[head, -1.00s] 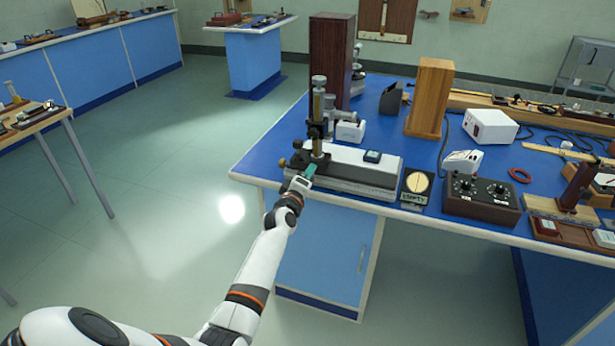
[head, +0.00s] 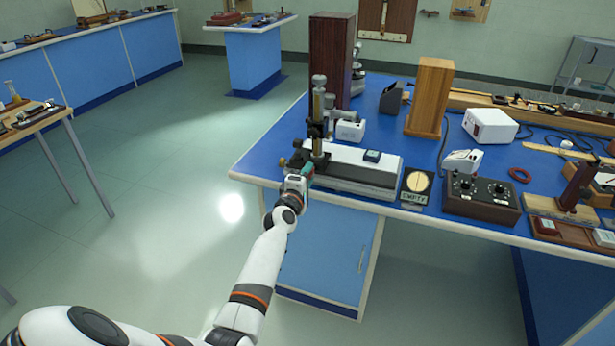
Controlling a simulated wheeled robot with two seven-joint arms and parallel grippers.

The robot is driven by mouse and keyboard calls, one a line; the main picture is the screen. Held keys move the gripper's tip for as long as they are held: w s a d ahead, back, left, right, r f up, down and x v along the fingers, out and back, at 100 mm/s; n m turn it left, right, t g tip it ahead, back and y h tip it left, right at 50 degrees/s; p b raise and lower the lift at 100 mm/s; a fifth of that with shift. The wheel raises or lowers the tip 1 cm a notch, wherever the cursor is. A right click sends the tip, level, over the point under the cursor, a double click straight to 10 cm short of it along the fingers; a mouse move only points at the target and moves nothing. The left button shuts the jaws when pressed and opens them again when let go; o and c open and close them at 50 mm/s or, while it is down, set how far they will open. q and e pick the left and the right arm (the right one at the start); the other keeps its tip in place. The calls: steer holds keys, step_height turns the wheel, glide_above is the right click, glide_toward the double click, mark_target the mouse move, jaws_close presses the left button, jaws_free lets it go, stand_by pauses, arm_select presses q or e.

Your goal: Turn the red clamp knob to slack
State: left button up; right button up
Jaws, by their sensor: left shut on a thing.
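My left gripper (head: 304,173) is at the front left end of the white-topped optical bench (head: 350,160), at the foot of the upright brass and black instrument (head: 318,115). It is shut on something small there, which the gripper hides. I cannot make out a red clamp knob in this view. A brass knob (head: 283,162) shows at the bench's left end, just left of the gripper. My right gripper is not in view.
The blue table (head: 262,160) has its front edge just behind my left arm.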

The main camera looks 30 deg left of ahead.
arm_select(q)
steer(key=o, duration=1)
steer(key=v, duration=1.2)
steer(key=shift+p, duration=0.45)
steer(key=shift+f, duration=0.15)
